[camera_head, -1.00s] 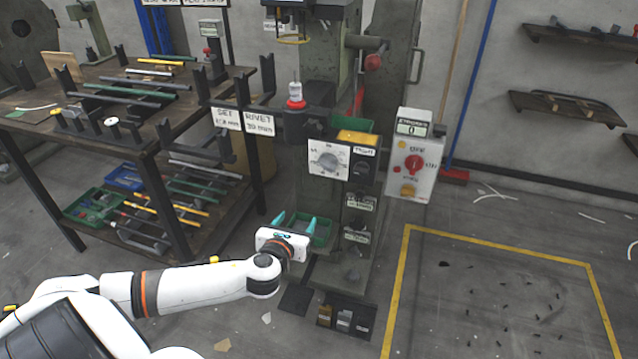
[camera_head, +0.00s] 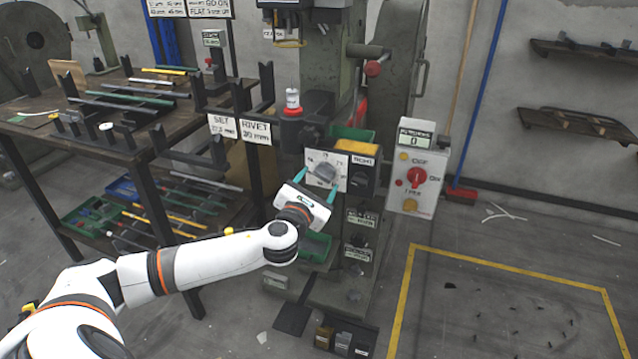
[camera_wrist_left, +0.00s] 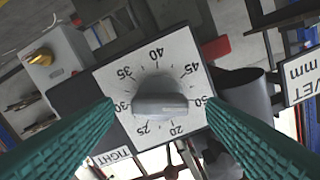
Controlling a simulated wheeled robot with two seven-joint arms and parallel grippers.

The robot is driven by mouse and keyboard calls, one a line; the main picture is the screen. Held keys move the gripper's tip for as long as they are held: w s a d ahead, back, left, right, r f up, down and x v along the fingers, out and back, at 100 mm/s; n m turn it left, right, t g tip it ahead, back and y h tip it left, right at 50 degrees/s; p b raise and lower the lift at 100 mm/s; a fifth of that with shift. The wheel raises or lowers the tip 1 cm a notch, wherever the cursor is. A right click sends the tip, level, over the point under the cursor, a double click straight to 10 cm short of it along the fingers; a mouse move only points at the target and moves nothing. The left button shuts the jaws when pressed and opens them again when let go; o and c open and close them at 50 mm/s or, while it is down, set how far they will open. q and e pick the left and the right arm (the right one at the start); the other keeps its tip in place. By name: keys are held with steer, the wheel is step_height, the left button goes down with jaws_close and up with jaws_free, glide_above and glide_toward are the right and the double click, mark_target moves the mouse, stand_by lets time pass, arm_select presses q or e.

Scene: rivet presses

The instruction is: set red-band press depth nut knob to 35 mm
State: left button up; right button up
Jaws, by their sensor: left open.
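The depth knob (camera_head: 325,171) is grey, on a white dial plate on the front of the green-grey press (camera_head: 330,70). A red strip (camera_head: 362,112) shows on the press. In the left wrist view the knob (camera_wrist_left: 160,104) sits mid-dial, its bar lying roughly level between the 30 and 50 marks. Numbers from 20 to 50 surround it; I cannot tell which end is the pointer. My left gripper (camera_head: 316,182) is open just in front of the dial. Its green fingers (camera_wrist_left: 159,103) stand either side of the knob, apart from it. My right gripper is not in view.
A control box (camera_head: 414,170) with a red switch and a counter reading 0 stands right of the dial. SET and RIVET signs (camera_head: 239,129) hang left. A rack table (camera_head: 120,140) holds rods. The yellow-marked floor area (camera_head: 500,300) is mostly clear.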

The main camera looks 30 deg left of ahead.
arm_select(q)
steer(key=shift+w+a, duration=0.15)
steer(key=shift+w, duration=0.55)
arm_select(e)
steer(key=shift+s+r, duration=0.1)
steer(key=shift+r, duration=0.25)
arm_select(q)
steer(key=c, duration=1)
